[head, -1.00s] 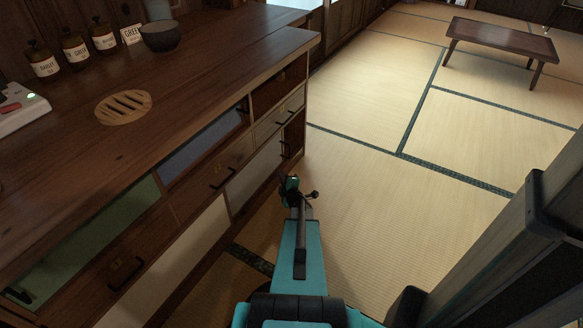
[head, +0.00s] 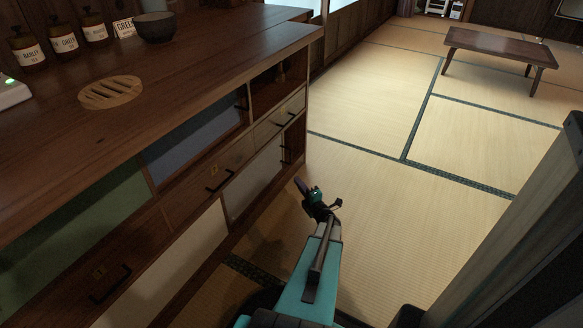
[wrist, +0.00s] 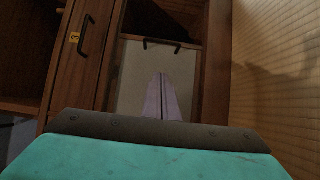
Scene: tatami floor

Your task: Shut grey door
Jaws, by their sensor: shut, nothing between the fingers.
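The grey door (head: 255,182) is a pale sliding panel low at the right end of the wooden cabinet. Its black handle is at its right edge, beside a dark open gap (head: 294,137). The door (wrist: 136,82) also shows in the wrist view, with the handle near its top and the dark gap beyond. My gripper (head: 301,186) is low in front of the cabinet's right end. In the wrist view my gripper (wrist: 160,76) is shut and empty, its pale fingers together and overlapping the door's picture. Contact with the door cannot be told.
The cabinet (head: 190,92) also has a blue panel (head: 195,138), a green panel (head: 85,225), a white panel (head: 183,262) and drawers with black handles. Bottles, a bowl (head: 156,27) and a wooden trivet (head: 110,92) stand on top. Tatami to the right is clear up to a low table (head: 500,45).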

